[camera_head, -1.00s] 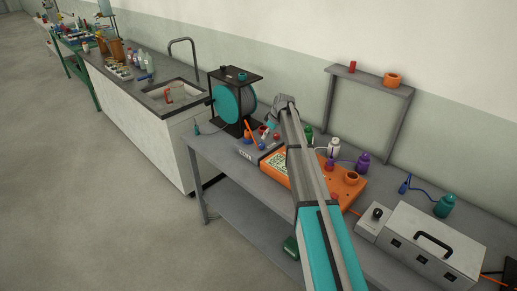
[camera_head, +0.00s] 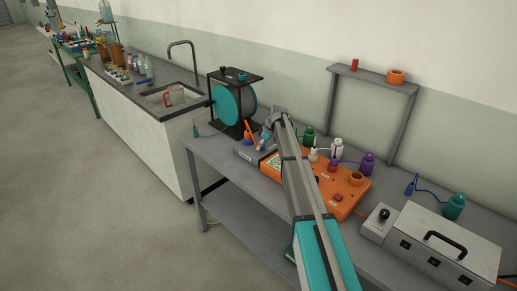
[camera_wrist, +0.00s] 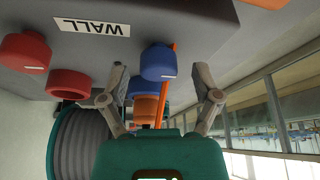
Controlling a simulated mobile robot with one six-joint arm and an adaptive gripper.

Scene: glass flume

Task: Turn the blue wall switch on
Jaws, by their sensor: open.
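A grey box (camera_wrist: 200,25) with an upside-down "WALL" label (camera_wrist: 92,27) fills the top of the wrist view. A blue knob (camera_wrist: 158,62) on it lies between the fingers of my open gripper (camera_wrist: 160,84), with gaps on both sides.
An orange stick (camera_wrist: 170,75) and an orange part (camera_wrist: 148,108) are close by the blue knob. A teal-and-grey reel (camera_head: 233,103) stands left of my gripper. An orange board (camera_head: 325,190) with bottles behind it is on the right. The floor at left is clear.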

